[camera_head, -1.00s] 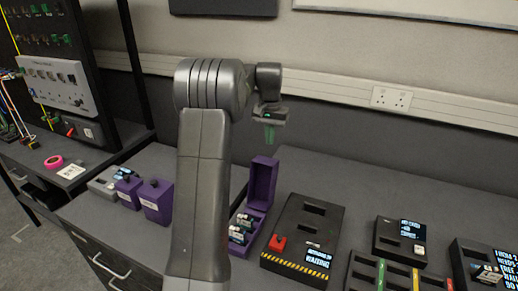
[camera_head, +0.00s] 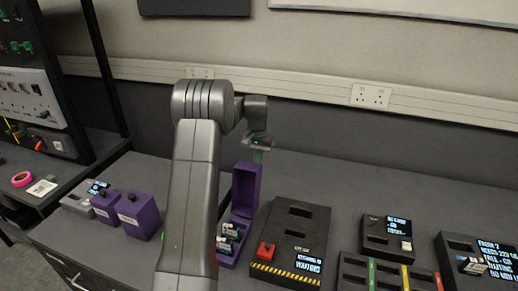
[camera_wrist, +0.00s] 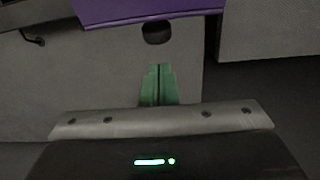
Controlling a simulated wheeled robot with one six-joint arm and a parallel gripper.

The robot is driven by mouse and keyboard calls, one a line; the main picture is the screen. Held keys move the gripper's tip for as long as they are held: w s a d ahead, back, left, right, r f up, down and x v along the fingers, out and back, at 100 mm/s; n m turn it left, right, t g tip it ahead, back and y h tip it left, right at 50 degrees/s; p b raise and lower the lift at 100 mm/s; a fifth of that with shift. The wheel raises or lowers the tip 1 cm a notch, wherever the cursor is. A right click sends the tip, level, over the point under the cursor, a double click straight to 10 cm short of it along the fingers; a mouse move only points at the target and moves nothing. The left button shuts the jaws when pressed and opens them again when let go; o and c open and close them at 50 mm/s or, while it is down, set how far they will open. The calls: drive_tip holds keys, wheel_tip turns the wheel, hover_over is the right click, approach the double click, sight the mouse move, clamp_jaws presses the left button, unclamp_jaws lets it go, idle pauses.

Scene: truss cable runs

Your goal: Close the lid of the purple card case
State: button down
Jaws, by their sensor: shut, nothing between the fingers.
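The purple card case (camera_head: 231,226) stands on the bench just right of my arm, with small cards inside it. Its lid (camera_head: 246,186) is open and stands upright at the back of the case. In the wrist view the fingers (camera_wrist: 158,84) are together and empty. A purple surface (camera_wrist: 150,10), likely the lid, lies beyond them with a dark round knob (camera_wrist: 156,32). I cannot tell whether the fingers touch it.
Two closed purple boxes (camera_head: 139,216) with black knobs stand left of my arm. More black units (camera_head: 388,236) stand farther right. The bench behind the panel is clear; the wall is behind.

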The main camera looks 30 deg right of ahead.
drive_tip(key=shift+s+a+r, duration=0.3)
drive_tip(key=shift+s+a, duration=0.1)
drive_tip(key=shift+a, duration=0.2)
drive_tip(key=shift+s+a+r, duration=0.25)
drive_tip(key=shift+s+a, duration=0.15)
drive_tip(key=shift+a, duration=0.15)
